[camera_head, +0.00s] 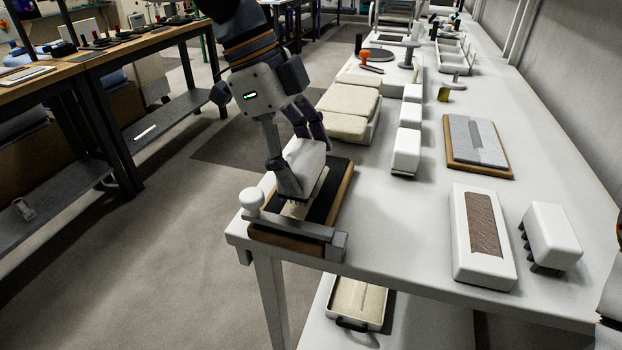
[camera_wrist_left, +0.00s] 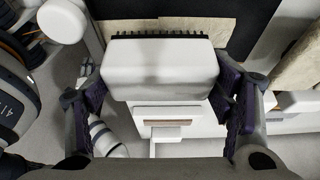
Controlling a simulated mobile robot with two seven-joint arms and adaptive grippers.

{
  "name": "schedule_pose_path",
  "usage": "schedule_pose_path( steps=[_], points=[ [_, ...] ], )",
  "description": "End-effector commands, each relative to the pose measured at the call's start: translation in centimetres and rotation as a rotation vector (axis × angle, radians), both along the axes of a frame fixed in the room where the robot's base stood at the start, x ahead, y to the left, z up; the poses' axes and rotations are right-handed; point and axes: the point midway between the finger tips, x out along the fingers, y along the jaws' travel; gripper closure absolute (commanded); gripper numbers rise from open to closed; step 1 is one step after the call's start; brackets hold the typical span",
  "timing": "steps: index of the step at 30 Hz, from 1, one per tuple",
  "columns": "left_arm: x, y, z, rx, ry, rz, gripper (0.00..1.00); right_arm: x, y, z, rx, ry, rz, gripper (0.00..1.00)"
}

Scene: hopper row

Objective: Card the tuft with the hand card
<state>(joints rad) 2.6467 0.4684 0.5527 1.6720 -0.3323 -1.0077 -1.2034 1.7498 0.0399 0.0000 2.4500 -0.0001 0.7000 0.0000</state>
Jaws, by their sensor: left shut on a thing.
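My left gripper (camera_head: 300,165) is shut on the white hand card (camera_head: 306,154) at the near left corner of the table. In the left wrist view the hand card (camera_wrist_left: 160,70) sits between the purple-padded fingers, its row of dark teeth along the far edge. The card is over a black pad in a wooden frame (camera_head: 342,192). A cream tuft (camera_head: 296,210) lies on the pad, partly hidden by the card and fingers. It also shows beside the teeth in the wrist view (camera_wrist_left: 170,24). I cannot tell whether teeth and tuft touch.
A bar with a white knob (camera_head: 251,198) crosses the frame's near end. Cream batts in a tray (camera_head: 352,126) and white blocks (camera_head: 406,152) stand behind. A white block with a brown panel (camera_head: 484,236) and a toothed white block (camera_head: 553,235) are at right. The table's middle is clear.

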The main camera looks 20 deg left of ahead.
Motion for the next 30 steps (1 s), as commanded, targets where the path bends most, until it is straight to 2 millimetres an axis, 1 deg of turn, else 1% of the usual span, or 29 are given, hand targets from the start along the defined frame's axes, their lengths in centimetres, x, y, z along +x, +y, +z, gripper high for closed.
schedule_pose_path(
  steps=[22, 23, 30],
  points=[
    [0.1, 0.0, -2.0, 0.0, 0.0, 0.0, 0.57, -0.1, 0.0, -0.1, 0.0, 0.002, 0.0, 0.6],
    [0.3, 0.0, -2.1, 0.0, 0.001, 0.001, 0.57, -0.2, 0.0, -0.2, 0.0, 0.008, 0.0, 0.6],
    [3.4, -0.1, -2.6, -0.001, 0.01, 0.001, 0.57, -2.0, 0.0, -1.8, 0.0, 0.074, 0.0, 0.6]
  ],
)
